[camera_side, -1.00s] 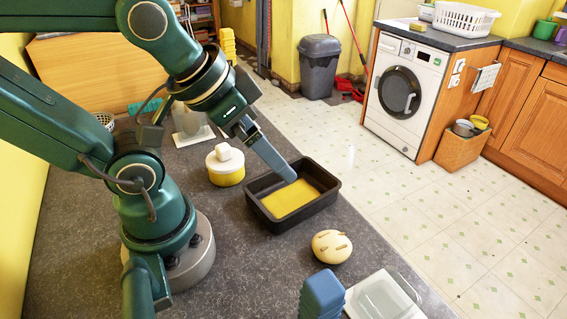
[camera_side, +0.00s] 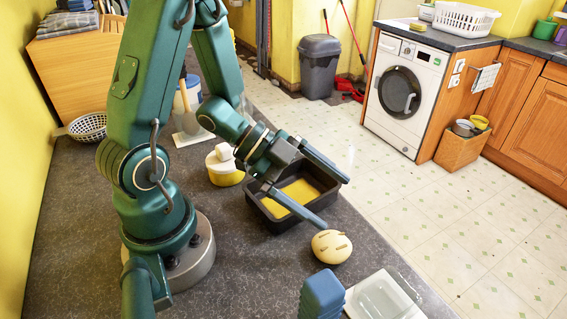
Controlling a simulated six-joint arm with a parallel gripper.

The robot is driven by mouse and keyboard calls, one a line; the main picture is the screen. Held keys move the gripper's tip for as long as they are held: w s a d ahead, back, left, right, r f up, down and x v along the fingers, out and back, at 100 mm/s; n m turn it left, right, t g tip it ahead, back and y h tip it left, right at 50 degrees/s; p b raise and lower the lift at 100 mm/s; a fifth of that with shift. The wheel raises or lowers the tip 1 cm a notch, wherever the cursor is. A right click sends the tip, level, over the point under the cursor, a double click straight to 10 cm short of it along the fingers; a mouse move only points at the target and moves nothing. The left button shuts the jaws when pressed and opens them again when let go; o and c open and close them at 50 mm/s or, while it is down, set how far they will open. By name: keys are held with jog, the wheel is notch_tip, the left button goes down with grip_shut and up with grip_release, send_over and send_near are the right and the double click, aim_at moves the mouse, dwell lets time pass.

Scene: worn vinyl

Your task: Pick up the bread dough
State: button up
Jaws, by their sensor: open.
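The bread dough (camera_side: 331,247) is a pale round ball with a few brown marks on top. It sits on the dark worktop, in front of a black rectangular tray (camera_side: 278,226) with yellow inside. My gripper (camera_side: 335,203) is open, with its two long grey-blue fingers spread wide and nothing between them. It hangs above the tray, behind the dough. The nearer fingertip ends just above and behind the dough in the picture; I cannot tell the exact gap.
A yellow-and-white round container (camera_side: 224,170) stands left of the tray. Stacked blue blocks (camera_side: 321,296) and a clear-lidded container (camera_side: 381,298) stand at the front. The worktop's right edge runs close past the dough.

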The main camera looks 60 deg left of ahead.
aim_at(329, 241)
jog(key=shift+n+g+h, duration=0.6)
jog(key=shift+n+h, duration=0.3)
jog(key=s+f, duration=0.2)
jog(key=s, duration=0.2)
jog(key=shift+d+f, duration=0.35)
jog(key=shift+f, duration=0.05)
jog(key=shift+s+a+f+n, duration=0.15)
jog(key=shift+f+n, duration=0.2)
jog(key=shift+n, duration=0.05)
jog(key=shift+x, duration=2.55)
jog(key=c, duration=1.3)
jog(key=shift+c, duration=0.5)
jog(key=shift+r, duration=0.2)
